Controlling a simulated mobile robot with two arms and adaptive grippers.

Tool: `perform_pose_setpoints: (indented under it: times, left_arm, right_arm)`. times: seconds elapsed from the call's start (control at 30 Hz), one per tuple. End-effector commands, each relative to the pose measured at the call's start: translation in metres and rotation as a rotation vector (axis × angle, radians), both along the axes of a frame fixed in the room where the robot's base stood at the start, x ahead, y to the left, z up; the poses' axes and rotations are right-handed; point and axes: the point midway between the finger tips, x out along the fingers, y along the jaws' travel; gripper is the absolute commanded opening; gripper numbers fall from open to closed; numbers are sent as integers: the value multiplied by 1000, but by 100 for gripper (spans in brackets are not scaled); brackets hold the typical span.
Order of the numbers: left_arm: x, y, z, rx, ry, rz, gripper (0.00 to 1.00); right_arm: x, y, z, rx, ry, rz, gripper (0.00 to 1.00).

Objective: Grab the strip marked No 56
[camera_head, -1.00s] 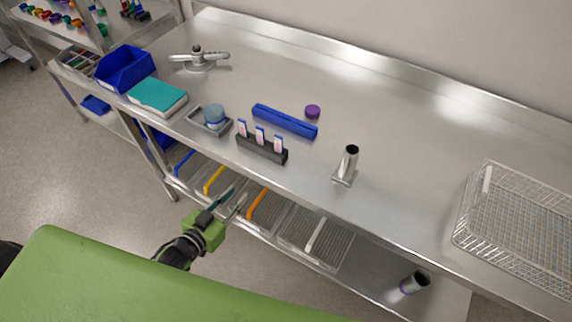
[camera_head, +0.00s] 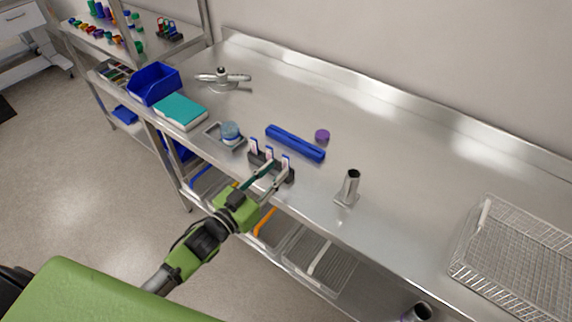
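Three upright white strips with blue and pink marks stand in a dark rack near the front edge of the steel table: a left strip (camera_head: 254,146), a middle strip (camera_head: 270,154) and a right strip (camera_head: 285,163). Their numbers are too small to read, so I cannot tell which is No 56. The dark rack (camera_head: 256,159) is partly hidden by my gripper. My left gripper (camera_head: 277,172) is open, its two fingers apart and pointing at the front of the rack near the middle and right strips. I cannot tell whether it touches anything. My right gripper is not in view.
A small tray (camera_head: 213,132) with a blue-lidded jar (camera_head: 230,131) stands left of the rack. A blue bar (camera_head: 295,143) and purple cap (camera_head: 322,136) lie behind it. A metal tube holder (camera_head: 350,187) and wire basket (camera_head: 480,235) are to the right.

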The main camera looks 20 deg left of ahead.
Motion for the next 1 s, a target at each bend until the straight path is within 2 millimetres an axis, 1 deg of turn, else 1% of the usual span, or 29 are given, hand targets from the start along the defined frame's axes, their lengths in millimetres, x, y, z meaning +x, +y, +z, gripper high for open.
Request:
perform_pose_setpoints:
  times: [0.1, 0.23, 0.3, 0.4, 0.67, 0.77, 1.0]
  left_arm:
    - [11, -5, 1, 0, -1, 1, 25]
    - [27, -13, 0, -1, -3, 0, 25]
    - [37, -16, -1, -1, -3, 1, 25]
    - [45, -20, -3, 1, -1, 0, 25]
    - [47, -21, -4, 1, 0, 0, 25]
    - [47, -21, -4, 1, 0, 0, 6]
    - [47, -21, -4, 1, 0, 0, 6]
  right_arm:
    - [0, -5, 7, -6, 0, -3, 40]
    - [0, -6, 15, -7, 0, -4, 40]
    - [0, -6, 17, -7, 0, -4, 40]
    - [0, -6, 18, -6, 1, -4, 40]
    - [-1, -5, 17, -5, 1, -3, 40]
    - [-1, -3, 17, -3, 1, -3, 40]
    - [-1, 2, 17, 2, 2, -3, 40]
